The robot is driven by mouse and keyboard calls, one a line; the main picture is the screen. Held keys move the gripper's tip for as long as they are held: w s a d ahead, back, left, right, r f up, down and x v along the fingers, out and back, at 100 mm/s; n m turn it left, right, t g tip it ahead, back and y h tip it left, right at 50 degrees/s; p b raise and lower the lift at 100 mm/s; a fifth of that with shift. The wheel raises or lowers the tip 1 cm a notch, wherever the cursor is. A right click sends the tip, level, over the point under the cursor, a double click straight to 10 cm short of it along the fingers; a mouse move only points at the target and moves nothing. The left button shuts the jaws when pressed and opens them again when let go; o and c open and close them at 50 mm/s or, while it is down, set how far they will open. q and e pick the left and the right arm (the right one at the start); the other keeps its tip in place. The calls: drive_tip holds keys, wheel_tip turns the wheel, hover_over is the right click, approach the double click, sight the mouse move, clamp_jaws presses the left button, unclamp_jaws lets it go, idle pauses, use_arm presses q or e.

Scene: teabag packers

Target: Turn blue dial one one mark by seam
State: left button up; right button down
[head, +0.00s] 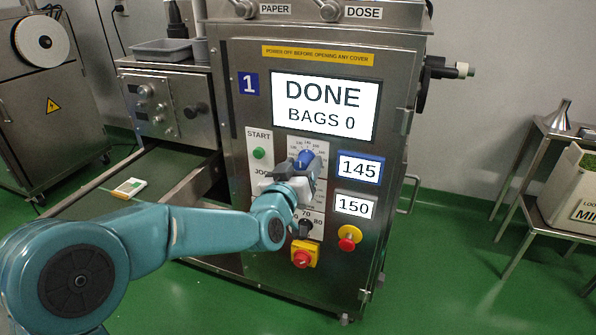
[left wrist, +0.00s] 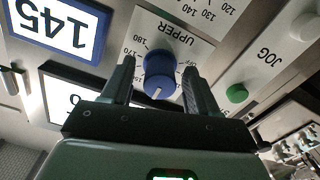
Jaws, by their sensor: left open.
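The blue dial (head: 304,160) is on the front panel of the machine marked 1, on a scale plate labelled UPPER in the left wrist view. There the dial (left wrist: 159,72) shows a white pointer line toward the bottom of the picture. My left gripper (head: 298,176) is at the panel in front of the dial. In the left wrist view its two dark fingers (left wrist: 158,66) are apart, one on each side of the dial. A gap seems to show on both sides; whether they touch is unclear. The blue-framed display (head: 360,169) beside it reads 145. My right gripper is not in view.
The screen (head: 323,106) reads DONE, BAGS 0. A lower display (head: 354,207) reads 150. A black dial (head: 304,228), a red switch on yellow (head: 303,255), a red stop button (head: 349,238) and a green START button (head: 259,153) are near my gripper.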

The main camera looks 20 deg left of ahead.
use_arm(q)
drive_tip(key=s+p, duration=0.2)
drive_tip(key=s, duration=1.4)
drive_tip(key=shift+s+a, duration=0.15)
drive_tip(key=shift+a, duration=0.1)
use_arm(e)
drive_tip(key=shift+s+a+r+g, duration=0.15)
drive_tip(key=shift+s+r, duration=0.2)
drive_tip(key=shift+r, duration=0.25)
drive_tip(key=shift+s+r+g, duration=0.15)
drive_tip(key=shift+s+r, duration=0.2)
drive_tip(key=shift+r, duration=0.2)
